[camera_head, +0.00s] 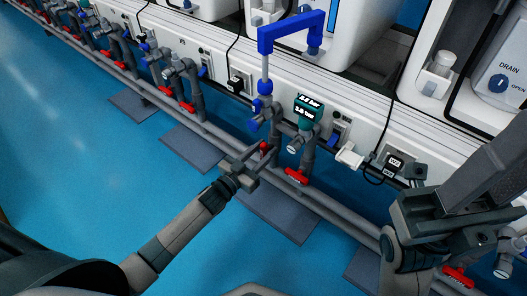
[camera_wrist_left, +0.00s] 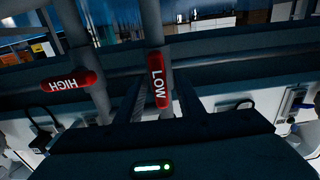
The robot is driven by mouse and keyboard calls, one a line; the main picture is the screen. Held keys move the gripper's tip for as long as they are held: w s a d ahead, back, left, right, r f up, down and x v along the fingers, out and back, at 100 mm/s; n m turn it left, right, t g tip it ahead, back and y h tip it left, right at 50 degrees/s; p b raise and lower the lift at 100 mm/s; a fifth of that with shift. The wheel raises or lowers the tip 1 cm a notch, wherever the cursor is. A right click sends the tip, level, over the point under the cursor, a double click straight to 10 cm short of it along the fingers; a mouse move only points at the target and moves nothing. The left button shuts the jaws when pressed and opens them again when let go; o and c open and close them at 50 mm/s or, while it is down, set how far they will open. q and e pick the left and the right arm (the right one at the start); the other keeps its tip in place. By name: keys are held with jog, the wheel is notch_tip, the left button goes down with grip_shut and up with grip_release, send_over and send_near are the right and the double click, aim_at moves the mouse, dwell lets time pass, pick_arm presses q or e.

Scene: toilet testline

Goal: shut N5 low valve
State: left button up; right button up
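The N5 low valve handle, a red lever marked LOW (camera_wrist_left: 158,79), is in the middle of the left wrist view and lies roughly in line with its grey pipe. It also shows, small and partly hidden, at my left gripper in the head view (camera_head: 265,146). My left gripper (camera_head: 258,156) has its two fingers apart, one on each side of the handle; I cannot tell whether they touch it. The red HIGH handle (camera_wrist_left: 71,82) lies crosswise on its pipe to the left. My right gripper's fingertips cannot be made out among the arm parts at the right.
A blue bracket (camera_head: 290,32) and a teal gauge (camera_head: 308,108) stand above the valves. Another red handle (camera_head: 297,175) is close to the right of my left gripper. Grey pipes run along the white line. The blue floor (camera_head: 90,190) is open in front.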

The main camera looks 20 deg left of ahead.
pick_arm(q)
grip_shut()
